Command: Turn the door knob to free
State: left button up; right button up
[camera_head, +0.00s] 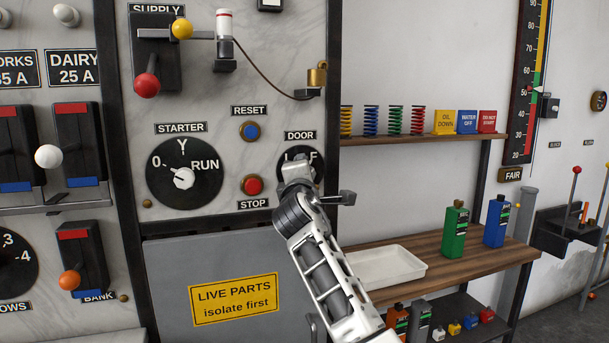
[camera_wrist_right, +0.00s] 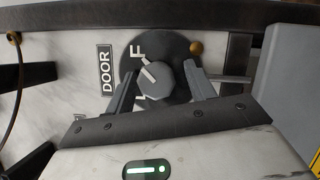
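The door knob (camera_wrist_right: 156,82) is a grey round knob on a black dial (camera_wrist_right: 126,72) under the DOOR label (camera_head: 300,135). In the head view my right gripper (camera_head: 299,168) covers most of the dial, leaving parts of the letters L and F showing. In the right wrist view my right gripper (camera_wrist_right: 162,68) is open, with one finger on each side of the knob and visible gaps between. The knob's white mark points towards the letter side, apparently nearer F than L. My left gripper is not in view.
The red STOP button (camera_head: 252,186) and blue RESET button (camera_head: 250,131) sit left of the dial. A brass padlock (camera_head: 317,76) hangs above it. A grey panel (camera_head: 220,255) is below. A shelf with a white tray (camera_head: 387,267) is at the right.

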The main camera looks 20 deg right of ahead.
jog(key=shift+s, duration=0.1)
jog(key=b+v, duration=0.2)
jog(key=v, duration=1.3)
jog(key=shift+s+a, duration=0.15)
jog(key=shift+s, duration=0.2)
jog(key=shift+f, duration=0.1)
jog(key=s+f+m+g+y, duration=0.2)
jog(key=f+y, duration=0.1)
jog(key=f, duration=1)
jog(key=s+f+m+g+y, duration=0.1)
jog(key=s+f+y, duration=0.2)
jog(key=f, duration=0.9)
jog(key=s+f+m+g+y, duration=0.3)
jog(key=s+f+m, duration=0.8)
jog(key=s+f, duration=0.9)
jog(key=shift+s+a+g, duration=0.25)
jog(key=shift+s+g, duration=0.45)
jog(key=shift+s, duration=0.45)
jog(key=shift+f, duration=0.15)
